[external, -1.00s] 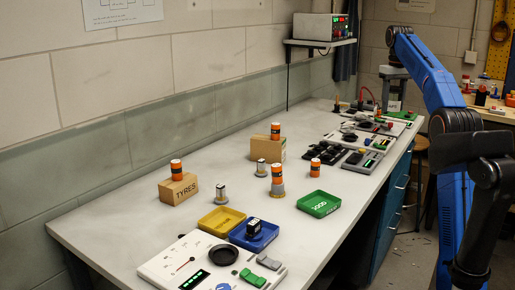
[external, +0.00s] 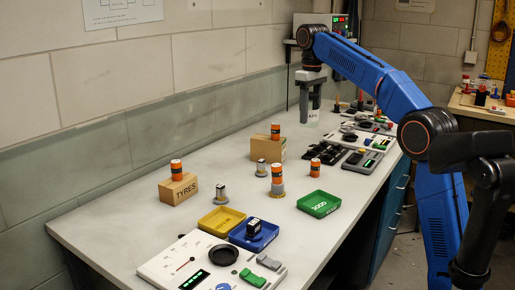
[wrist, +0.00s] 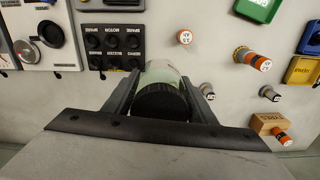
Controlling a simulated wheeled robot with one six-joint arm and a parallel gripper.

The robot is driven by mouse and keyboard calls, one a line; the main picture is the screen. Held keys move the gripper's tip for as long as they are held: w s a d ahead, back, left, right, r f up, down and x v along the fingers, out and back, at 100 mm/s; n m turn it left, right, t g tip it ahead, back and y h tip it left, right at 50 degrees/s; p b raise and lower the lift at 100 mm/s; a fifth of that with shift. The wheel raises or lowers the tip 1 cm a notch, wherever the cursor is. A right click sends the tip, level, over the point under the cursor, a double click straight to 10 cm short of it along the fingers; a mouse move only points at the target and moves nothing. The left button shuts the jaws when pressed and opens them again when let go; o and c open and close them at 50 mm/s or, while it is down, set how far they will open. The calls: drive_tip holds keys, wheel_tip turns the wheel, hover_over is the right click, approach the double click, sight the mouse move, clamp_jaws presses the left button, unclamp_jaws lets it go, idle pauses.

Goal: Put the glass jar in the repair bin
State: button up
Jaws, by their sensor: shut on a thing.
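My gripper (external: 311,101) is shut on the glass jar (external: 309,116), a pale green jar with a label. In the wrist view the jar (wrist: 161,70) shows between the fingers of my gripper (wrist: 160,92), its black lid towards the camera. It is over the back part of the bench, near the wall, seemingly clear of the top. Three trays stand towards the front: a yellow one (external: 213,226), a blue one (external: 268,240) holding a dark block, and a green one (external: 326,212) marked GOOD.
Black parts (external: 331,153) and test panels (external: 367,159) line the right side. A white meter panel (external: 175,265) is at the front.

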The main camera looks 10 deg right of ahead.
drive_tip(key=s+a+n, duration=0.1)
drive_tip(key=s+a, duration=0.2)
drive_tip(key=a, duration=0.3)
hover_over(293, 171)
drive_tip(key=shift+f, duration=7.5)
drive_tip(key=shift+f, duration=0.1)
drive_tip(key=o, duration=1.2)
drive_tip(key=shift+c, duration=0.2)
wheel_tip(293, 171, up, 12)
